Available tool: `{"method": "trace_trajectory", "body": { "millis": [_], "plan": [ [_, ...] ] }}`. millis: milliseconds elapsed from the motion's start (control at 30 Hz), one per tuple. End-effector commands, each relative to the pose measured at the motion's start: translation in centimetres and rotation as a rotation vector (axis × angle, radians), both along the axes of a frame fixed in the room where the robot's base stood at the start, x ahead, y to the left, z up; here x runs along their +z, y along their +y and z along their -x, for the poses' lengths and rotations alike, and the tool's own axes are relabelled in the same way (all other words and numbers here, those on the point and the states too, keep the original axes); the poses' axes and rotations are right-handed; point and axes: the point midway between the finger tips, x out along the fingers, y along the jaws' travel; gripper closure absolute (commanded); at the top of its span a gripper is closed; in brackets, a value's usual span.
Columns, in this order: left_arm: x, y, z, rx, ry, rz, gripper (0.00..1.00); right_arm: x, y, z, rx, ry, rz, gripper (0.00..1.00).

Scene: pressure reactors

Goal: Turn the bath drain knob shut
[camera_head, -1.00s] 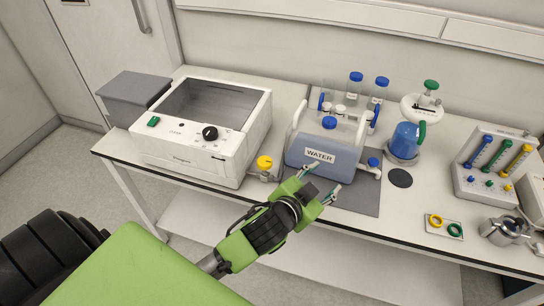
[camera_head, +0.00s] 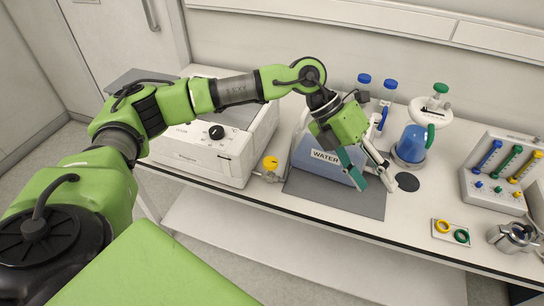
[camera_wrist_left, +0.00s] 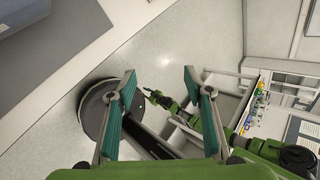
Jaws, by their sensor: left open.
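The yellow drain knob (camera_head: 270,162) sits on a small valve at the lower right corner of the white water bath (camera_head: 196,152). My left gripper (camera_head: 373,182) is open and empty, to the right of the knob, in front of the water container (camera_head: 316,160). Its fingers point down and to the right, apart from the knob.
My left arm spans over the bath and hides part of it. A blue flask (camera_head: 411,143), a rack with coloured tubes (camera_head: 497,192) and a small plate with two rings (camera_head: 450,231) stand to the right. The grey mat (camera_head: 330,197) is clear in front.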

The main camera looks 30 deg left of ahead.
Motion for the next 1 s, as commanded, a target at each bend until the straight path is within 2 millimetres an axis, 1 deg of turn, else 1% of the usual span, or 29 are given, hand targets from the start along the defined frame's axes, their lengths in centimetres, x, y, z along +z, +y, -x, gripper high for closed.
{"method": "trace_trajectory", "body": {
  "millis": [33, 67, 100, 167, 200, 300, 400, 500, 567, 633, 767, 1000],
  "plan": [
    [-0.2, 4.2, -1.2, 0.023, -0.009, -0.134, 0.53, 0.0, 0.0, 0.0, 0.0, 0.0, 0.0, 0.76],
    [-0.3, 6.7, -1.6, 0.036, -0.006, -0.213, 0.53, -0.1, 0.0, 0.0, 0.0, 0.0, 0.0, 0.76],
    [-0.4, 9.9, -2.1, 0.061, 0.003, -0.312, 0.53, -0.1, 0.0, 0.0, 0.0, 0.0, 0.0, 0.76],
    [0.0, 14.6, -2.4, 0.103, 0.02, -0.445, 0.53, -0.1, 0.0, 0.0, 0.0, 0.0, 0.0, 0.76],
    [0.5, 17.4, -2.5, 0.134, 0.035, -0.52, 0.53, -0.1, 0.0, 0.0, 0.0, 0.0, 0.0, 0.76],
    [1.8, 22.7, -2.3, 0.2, 0.068, -0.663, 0.53, -0.1, 0.0, 0.0, 0.0, 0.0, 0.0, 0.76],
    [2.6, 25.8, -1.9, 0.241, 0.093, -0.741, 0.53, -0.1, 0.0, 0.0, 0.0, 0.0, 0.0, 0.76],
    [2.7, 26.9, -1.7, 0.258, 0.106, -0.772, 0.53, -0.1, 0.0, 0.0, 0.0, 0.0, 0.0, 0.76],
    [2.3, 27.0, -1.6, 0.259, 0.108, -0.776, 0.53, 0.0, 0.0, 0.0, 0.0, 0.0, 0.0, 0.76],
    [1.5, 27.0, -1.6, 0.257, 0.108, -0.774, 0.53, 0.2, 0.0, 0.0, 0.0, 0.0, 0.0, 0.76],
    [-0.9, 26.9, -1.6, 0.256, 0.108, -0.774, 0.53, 0.7, 0.0, 0.0, 0.0, 0.0, 0.0, 0.76],
    [-6.1, 26.8, -1.6, 0.254, 0.109, -0.772, 0.53, 1.6, 0.0, 0.0, 0.0, 0.0, 0.0, 0.76]
  ]
}}
